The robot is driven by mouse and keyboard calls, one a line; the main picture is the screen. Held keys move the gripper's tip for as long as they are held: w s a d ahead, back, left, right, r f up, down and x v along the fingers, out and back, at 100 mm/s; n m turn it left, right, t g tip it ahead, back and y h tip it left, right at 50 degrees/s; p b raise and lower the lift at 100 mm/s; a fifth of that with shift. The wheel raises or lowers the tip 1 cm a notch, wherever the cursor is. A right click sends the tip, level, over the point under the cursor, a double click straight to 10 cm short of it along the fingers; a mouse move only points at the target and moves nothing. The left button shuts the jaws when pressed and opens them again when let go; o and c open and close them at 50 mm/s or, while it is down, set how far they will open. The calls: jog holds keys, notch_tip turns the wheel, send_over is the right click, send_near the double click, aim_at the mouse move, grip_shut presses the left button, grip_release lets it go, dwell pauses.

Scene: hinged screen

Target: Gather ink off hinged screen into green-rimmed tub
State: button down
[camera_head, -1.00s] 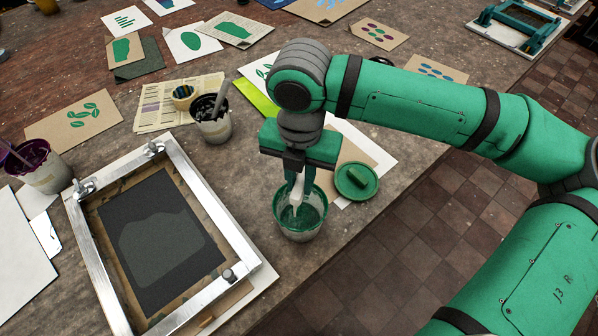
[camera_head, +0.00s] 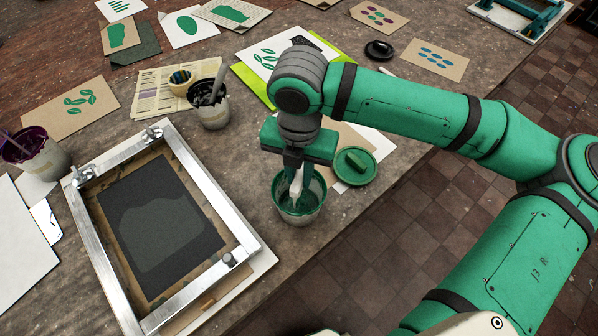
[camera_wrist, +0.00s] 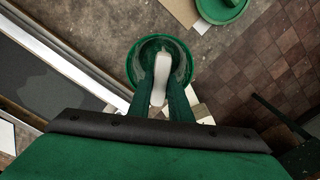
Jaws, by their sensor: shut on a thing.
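The hinged screen (camera_head: 207,183) lies at the left of the table, a silver frame around dark mesh (camera_head: 160,230) with a paler, rounded patch in its middle. The green-rimmed tub (camera_head: 300,215) stands to the right of the screen, with green smears inside; it also shows in the wrist view (camera_wrist: 187,60). My gripper (camera_head: 297,178) is over the tub, pointing down and shut on a pale tool (camera_wrist: 161,75). The tool's lower end is inside the tub opening; whether it touches the tub's wall or bottom I cannot tell.
A green lid (camera_head: 357,167) lies right of the tub on paper. A pot of dark ink (camera_head: 211,108) stands behind the screen, a purple ink pot (camera_head: 40,160) at far left. Printed cards cover the back. The table's front edge runs close by the tub.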

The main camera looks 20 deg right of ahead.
jog(key=shift+s+d, duration=0.45)
jog(key=shift+d, duration=0.2)
jog(key=shift+s+d, duration=0.4)
jog(key=shift+d, duration=0.2)
dwell(0.9)
jog(key=shift+w+a, duration=0.15)
jog(key=shift+a, duration=0.1)
notch_tip(320, 180, up, 7)
dwell(0.9)
